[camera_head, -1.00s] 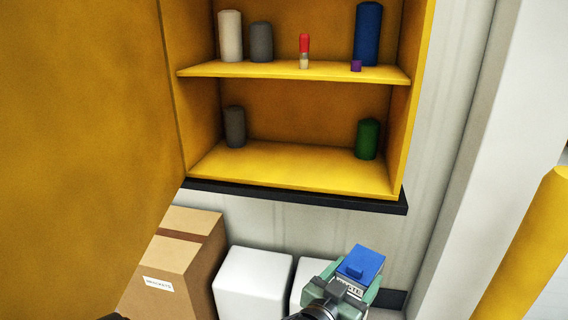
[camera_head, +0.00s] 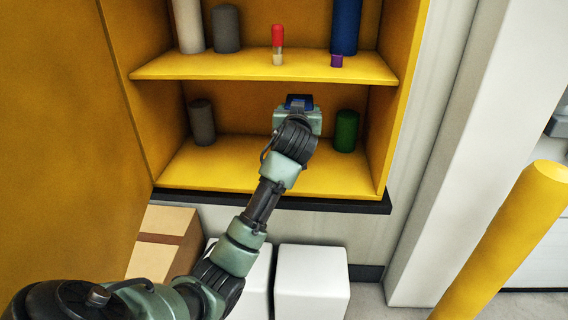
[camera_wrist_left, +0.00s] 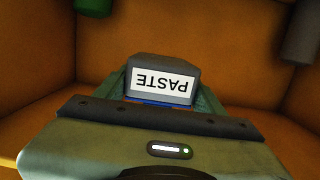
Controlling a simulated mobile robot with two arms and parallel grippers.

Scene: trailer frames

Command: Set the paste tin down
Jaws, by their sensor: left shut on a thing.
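The paste tin (camera_head: 299,101) shows as a small blue patch beyond my left gripper (camera_head: 298,112) in the head view, inside the lower bay of the yellow cabinet. In the left wrist view the paste tin (camera_wrist_left: 163,64) is a grey block with a white PASTE label, upside down in the picture, and a blue strip along its near edge. My left gripper (camera_wrist_left: 163,98) is shut on it, with a green finger at each side. The tin appears above the lower shelf (camera_head: 240,173); its underside is hidden, so contact cannot be told. My right gripper is not in view.
A grey cylinder (camera_head: 201,122) stands left on the lower shelf and a green one (camera_head: 346,130) right. The lower shelf's front is clear.

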